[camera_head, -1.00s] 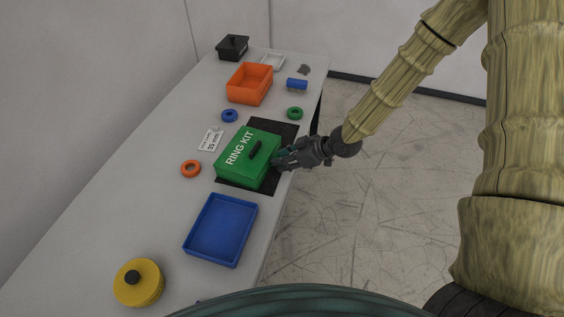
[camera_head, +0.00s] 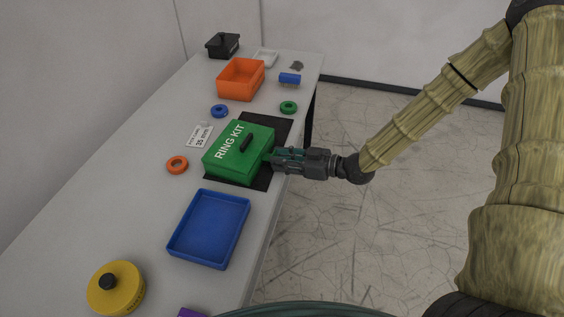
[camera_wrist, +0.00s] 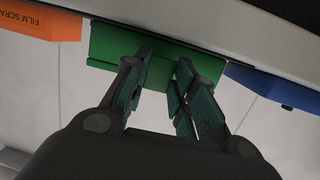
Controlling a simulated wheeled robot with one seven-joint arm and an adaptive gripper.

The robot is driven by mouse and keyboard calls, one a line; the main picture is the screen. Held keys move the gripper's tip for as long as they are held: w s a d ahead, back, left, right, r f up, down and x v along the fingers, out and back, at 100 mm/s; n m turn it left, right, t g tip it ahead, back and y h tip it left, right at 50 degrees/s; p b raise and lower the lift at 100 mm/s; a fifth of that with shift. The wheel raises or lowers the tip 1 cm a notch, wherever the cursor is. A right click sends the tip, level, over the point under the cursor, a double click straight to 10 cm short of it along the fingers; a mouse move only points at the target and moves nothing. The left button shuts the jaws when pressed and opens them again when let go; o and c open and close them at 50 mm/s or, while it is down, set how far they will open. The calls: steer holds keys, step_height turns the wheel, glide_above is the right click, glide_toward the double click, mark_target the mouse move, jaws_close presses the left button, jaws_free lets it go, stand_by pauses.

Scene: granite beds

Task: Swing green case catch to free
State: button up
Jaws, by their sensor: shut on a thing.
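My gripper (camera_head: 273,159) is at the right side of the case, coming in nearly level from over the floor. In the wrist view the fingers (camera_wrist: 167,66) reach to the front face of the case (camera_wrist: 108,42), one on each side of a small part. They are shut on the catch, which is mostly hidden between them.
A blue tray (camera_head: 203,260) lies in front of the case. An orange bin (camera_head: 233,92), a blue ring (camera_head: 213,112), a green ring (camera_head: 282,108) and an orange ring (camera_head: 170,168) lie around it. A yellow lidded pot (camera_head: 128,297) stands at the near left.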

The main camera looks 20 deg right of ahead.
stand_by(0.4)
steer(key=o, duration=1)
steer(key=v, duration=1.2)
steer(key=shift+f, duration=0.2)
